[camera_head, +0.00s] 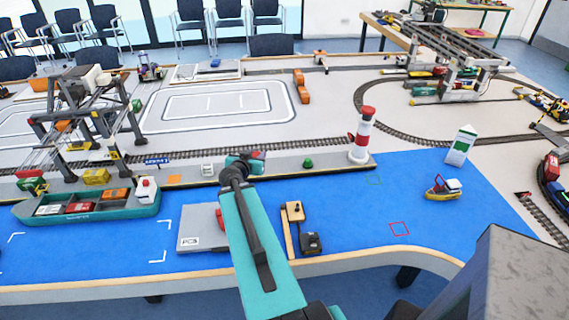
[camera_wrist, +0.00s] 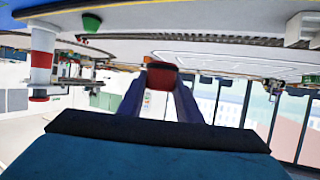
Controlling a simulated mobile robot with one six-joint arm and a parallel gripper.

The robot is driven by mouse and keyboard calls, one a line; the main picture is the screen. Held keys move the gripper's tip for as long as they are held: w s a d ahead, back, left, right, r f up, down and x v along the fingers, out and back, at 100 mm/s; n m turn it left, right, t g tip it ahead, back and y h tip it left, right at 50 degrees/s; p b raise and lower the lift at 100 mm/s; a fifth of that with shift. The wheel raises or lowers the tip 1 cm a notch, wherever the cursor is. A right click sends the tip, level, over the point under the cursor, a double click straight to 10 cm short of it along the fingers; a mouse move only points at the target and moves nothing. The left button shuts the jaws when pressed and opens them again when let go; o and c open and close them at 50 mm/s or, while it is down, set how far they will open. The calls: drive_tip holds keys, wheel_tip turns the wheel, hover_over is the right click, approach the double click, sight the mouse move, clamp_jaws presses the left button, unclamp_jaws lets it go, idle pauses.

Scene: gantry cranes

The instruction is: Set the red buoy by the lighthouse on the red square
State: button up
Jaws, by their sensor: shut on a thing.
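My gripper (camera_head: 250,160) is over the quay edge in the middle of the head view. In the wrist view my gripper (camera_wrist: 160,84) is shut on the red buoy (camera_wrist: 161,75), between its two fingers. A bit of the red buoy (camera_head: 259,155) also shows at the fingertips in the head view. The red square (camera_head: 399,229) is an empty outline on the blue water near the front edge, right of my arm. The red and white lighthouse (camera_head: 362,135) stands upright on the quay end, behind the square; it shows inverted in the wrist view (camera_wrist: 42,62).
A green buoy (camera_head: 308,163) stands on the quay between my gripper and the lighthouse. A green square outline (camera_head: 374,181) lies on the water. A small boat (camera_head: 443,188) and a white tower (camera_head: 460,146) are to the right. A cargo ship (camera_head: 88,207) is left.

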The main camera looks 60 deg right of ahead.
drive_tip(key=w+a+r+n+t+y+b, duration=0.1)
drive_tip(key=w+a+r+n+t+y, duration=0.3)
drive_tip(key=w+a, duration=0.8)
drive_tip(key=w+a+r+n+t+y+b, duration=0.1)
drive_tip(key=w+a+r+n+t, duration=0.35)
drive_tip(key=w+a, duration=0.8)
drive_tip(key=w+a+r+n+y, duration=0.1)
drive_tip(key=a+r, duration=0.3)
drive_tip(key=a, duration=0.6)
drive_tip(key=w+a+r+n+y+b, duration=0.1)
drive_tip(key=w+a+r+n+y, duration=0.1)
drive_tip(key=a, duration=0.8)
drive_tip(key=w+a+r+n+y+b, duration=0.1)
drive_tip(key=a+r+y, duration=0.4)
drive_tip(key=a, duration=0.5)
drive_tip(key=shift+w+a+r+n+t, duration=0.25)
drive_tip(key=shift+w+r+n+t, duration=0.25)
drive_tip(key=shift+r+n, duration=0.4)
drive_tip(key=shift+f, duration=0.15)
